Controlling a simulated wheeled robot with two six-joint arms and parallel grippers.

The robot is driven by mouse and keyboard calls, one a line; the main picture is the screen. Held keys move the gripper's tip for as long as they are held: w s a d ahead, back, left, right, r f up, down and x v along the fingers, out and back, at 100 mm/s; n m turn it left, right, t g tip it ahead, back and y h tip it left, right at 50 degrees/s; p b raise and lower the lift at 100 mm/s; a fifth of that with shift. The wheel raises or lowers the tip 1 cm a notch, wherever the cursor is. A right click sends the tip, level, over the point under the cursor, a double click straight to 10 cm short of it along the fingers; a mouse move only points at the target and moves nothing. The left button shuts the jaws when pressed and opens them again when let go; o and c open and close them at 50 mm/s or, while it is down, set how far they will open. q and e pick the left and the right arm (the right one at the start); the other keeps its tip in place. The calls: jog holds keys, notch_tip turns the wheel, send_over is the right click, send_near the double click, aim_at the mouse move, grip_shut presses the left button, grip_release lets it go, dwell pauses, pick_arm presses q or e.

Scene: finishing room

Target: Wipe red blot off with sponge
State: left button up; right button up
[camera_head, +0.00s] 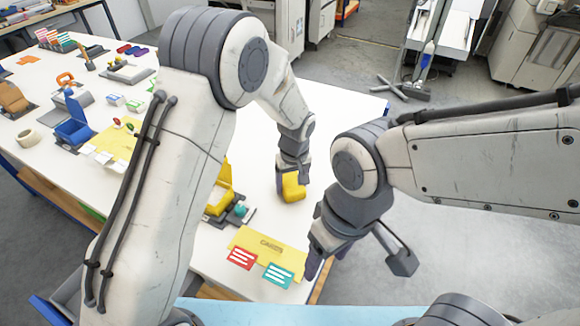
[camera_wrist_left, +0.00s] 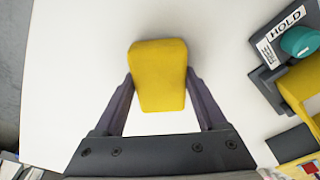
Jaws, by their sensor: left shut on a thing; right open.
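My left gripper (camera_head: 291,172) is shut on a yellow sponge (camera_head: 292,190) at the white table, right of the yellow bin. In the left wrist view the sponge (camera_wrist_left: 158,72) sits between the two dark fingers. I cannot tell whether it touches the tabletop. I see no red blot on the bare white surface around the sponge; anything under the sponge or behind my left arm is hidden. My right gripper (camera_head: 322,257) is open and empty by the table's right edge, near the yellow card mat.
The yellow mat (camera_head: 285,254) carries a red card (camera_head: 242,258) and a teal card (camera_head: 279,275). A yellow bin (camera_head: 219,197) and a teal knob (camera_head: 240,211) stand left of the sponge. Several tools and a blue box (camera_head: 74,131) crowd the left. The table right of the sponge is clear.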

aim_at(302, 187)
pick_arm(q)
jog(key=shift+s+d+f, duration=0.1)
jog(key=shift+s+d, duration=0.2)
jog(key=shift+d, duration=0.25)
jog(key=shift+s+d+f, duration=0.1)
jog(key=shift+s+d, duration=0.1)
jog(key=shift+d, duration=0.3)
jog(key=shift+s+d, duration=0.2)
jog(key=shift+d, duration=0.25)
jog(key=shift+a, duration=0.1)
jog(key=shift+w+a, duration=0.2)
jog(key=shift+a, duration=0.25)
jog(key=shift+w+a, duration=0.2)
jog(key=shift+a, duration=0.25)
jog(key=shift+w+a, duration=0.2)
jog(key=shift+a, duration=0.3)
jog(key=r, duration=0.1)
jog(key=r+p, duration=0.2)
jog(key=shift+w+a+r, duration=0.1)
jog(key=shift+a+r, duration=0.2)
jog(key=shift+r, duration=0.1)
jog(key=shift+w+r+p, duration=0.1)
jog(key=shift+r+p, duration=0.2)
jog(key=shift+p, duration=0.15)
jog(key=shift+r+p, duration=1.35)
jog(key=shift+r, duration=0.6)
pick_arm(e)
jog(key=shift+r, duration=2.85)
